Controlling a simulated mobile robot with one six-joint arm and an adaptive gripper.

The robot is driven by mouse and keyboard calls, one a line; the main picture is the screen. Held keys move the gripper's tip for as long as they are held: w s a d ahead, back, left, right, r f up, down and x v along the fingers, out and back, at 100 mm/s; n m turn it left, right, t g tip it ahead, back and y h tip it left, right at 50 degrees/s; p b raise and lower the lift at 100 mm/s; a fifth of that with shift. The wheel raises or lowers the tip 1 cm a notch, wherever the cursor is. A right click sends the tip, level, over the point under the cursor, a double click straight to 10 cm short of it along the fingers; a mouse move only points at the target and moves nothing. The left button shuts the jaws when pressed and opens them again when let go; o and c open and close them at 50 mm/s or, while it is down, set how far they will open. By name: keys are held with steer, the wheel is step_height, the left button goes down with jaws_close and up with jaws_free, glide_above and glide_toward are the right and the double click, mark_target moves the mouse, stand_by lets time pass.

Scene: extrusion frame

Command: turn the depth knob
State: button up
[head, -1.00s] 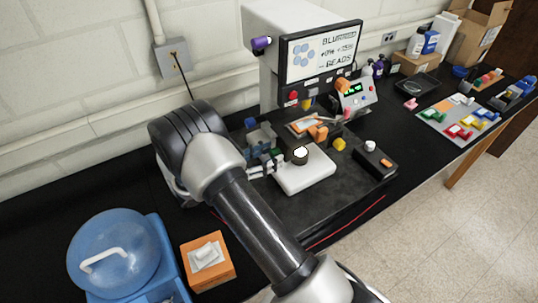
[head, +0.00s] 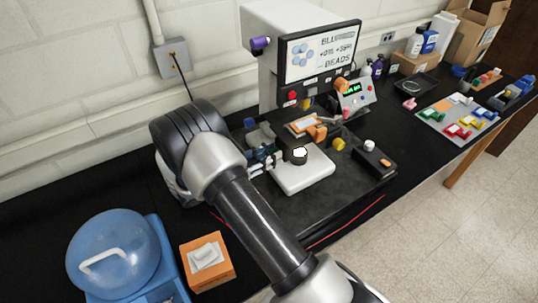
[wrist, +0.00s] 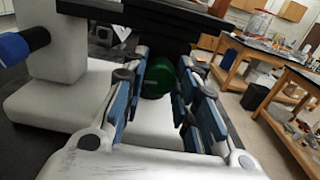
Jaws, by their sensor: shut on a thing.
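A green knob (wrist: 158,78) is between the blue-padded fingers of my gripper (wrist: 160,95) in the wrist view, and the fingers are shut on it. I take it to be the depth knob, but no label is readable. In the head view my gripper (head: 263,158) is at the left side of the microscope-like machine (head: 262,65), and its fingers hide the green knob. A blue knob (wrist: 22,44) sticks out on the left in the wrist view. The machine's screen (head: 320,53) shows a blue bead picture and text ending in "BEADS".
A white base plate (head: 304,178) and a black box with a white knob (head: 374,160) stand right of my gripper. A small control box (head: 354,95) is behind.

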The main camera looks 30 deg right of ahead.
steer(key=shift+m+b, duration=0.3)
steer(key=m+b, duration=0.6)
steer(key=m, duration=0.2)
stand_by(0.3)
steer(key=shift+r+b, duration=0.1)
steer(key=shift+b, duration=0.2)
steer(key=o, duration=1.1)
steer(key=shift+c, duration=0.2)
steer(key=a, duration=0.7)
steer(key=shift+s+a, duration=0.15)
steer(key=shift+a, duration=0.1)
